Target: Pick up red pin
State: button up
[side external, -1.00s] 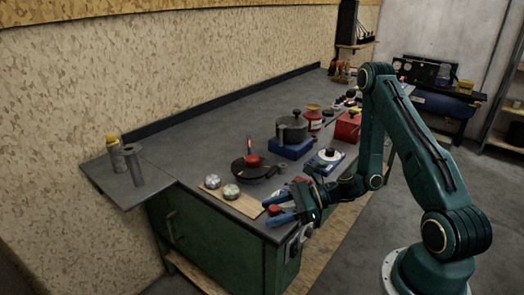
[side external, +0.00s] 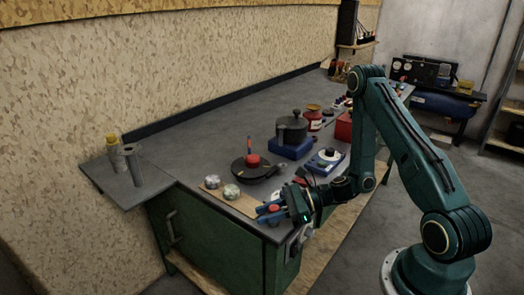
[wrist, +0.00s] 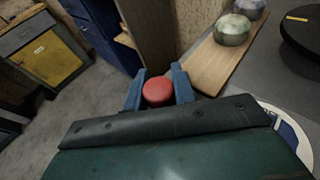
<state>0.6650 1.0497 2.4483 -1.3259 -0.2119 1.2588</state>
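The red pin (wrist: 158,91) shows in the wrist view as a round red top between the two blue fingers. My gripper (wrist: 158,88) has one finger against each side of it and appears shut on it. In the side view my gripper (side external: 268,211) is at the front end of the wooden board (side external: 243,205), near the bench corner. The red top (side external: 274,208) shows there between the blue fingers. The pin's lower part is hidden, so I cannot tell whether it touches the board.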

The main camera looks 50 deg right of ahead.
jog(key=c, duration=0.3)
jog(key=shift+r, duration=0.1)
notch_tip(320, 180, up, 20)
dwell(1.3)
